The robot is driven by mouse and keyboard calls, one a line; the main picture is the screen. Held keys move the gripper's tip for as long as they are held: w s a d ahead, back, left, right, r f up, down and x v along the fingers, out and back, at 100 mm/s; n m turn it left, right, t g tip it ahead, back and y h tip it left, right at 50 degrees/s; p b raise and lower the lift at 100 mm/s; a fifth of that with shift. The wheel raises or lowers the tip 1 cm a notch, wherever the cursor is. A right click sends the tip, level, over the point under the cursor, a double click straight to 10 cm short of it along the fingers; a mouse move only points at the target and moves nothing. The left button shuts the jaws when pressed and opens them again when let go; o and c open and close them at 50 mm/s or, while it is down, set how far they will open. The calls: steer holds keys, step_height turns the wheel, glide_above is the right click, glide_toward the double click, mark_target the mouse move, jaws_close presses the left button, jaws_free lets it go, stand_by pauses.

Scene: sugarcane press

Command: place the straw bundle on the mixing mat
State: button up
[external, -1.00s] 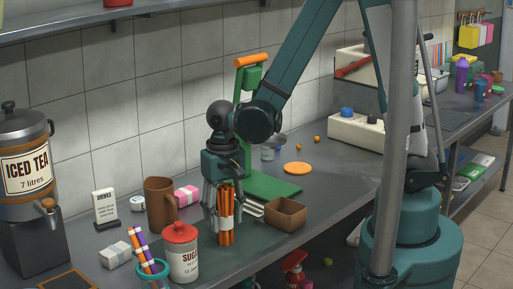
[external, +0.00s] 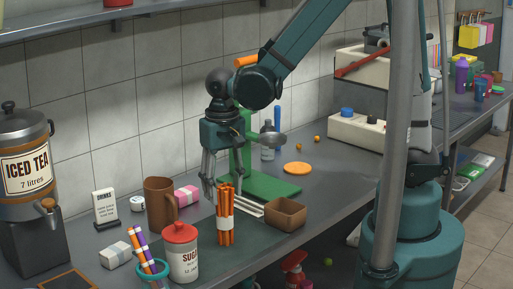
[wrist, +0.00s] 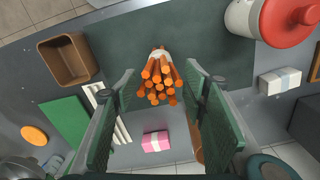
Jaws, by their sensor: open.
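The straw bundle (external: 225,217), orange sticks with a white band, stands upright on the counter side nearest the external camera. In the wrist view the bundle (wrist: 161,75) is seen from above, on a dark grey-green flat rectangle (wrist: 118,45) that looks like the mixing mat. My gripper (external: 210,190) is open and empty, above and behind the bundle. In the wrist view its fingers (wrist: 160,92) are spread on either side of the picture, with the bundle beyond them.
A white sugar jar with a red lid (external: 181,253) stands left of the bundle, and a brown box (external: 285,215) right. Behind are a green press (external: 262,185), a brown mug (external: 160,203) and a pink package (external: 187,195).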

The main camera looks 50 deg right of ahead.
steer(key=shift+r, duration=1.65)
steer(key=shift+r, duration=0.1)
steer(key=shift+w+d+r, duration=0.1)
steer(key=shift+d+r, duration=0.4)
steer(key=shift+d, duration=0.1)
steer(key=s+d+r+n+t, duration=0.1)
steer(key=s+d+r+t, duration=0.1)
steer(key=d+r, duration=0.5)
steer(key=s+d+r+n+t, duration=0.2)
steer(key=d+r+t, duration=0.3)
steer(key=d, duration=0.8)
step_height(320, 180, up, 4)
steer(key=shift+s+d+f, duration=0.2)
steer(key=shift+s+d, duration=0.2)
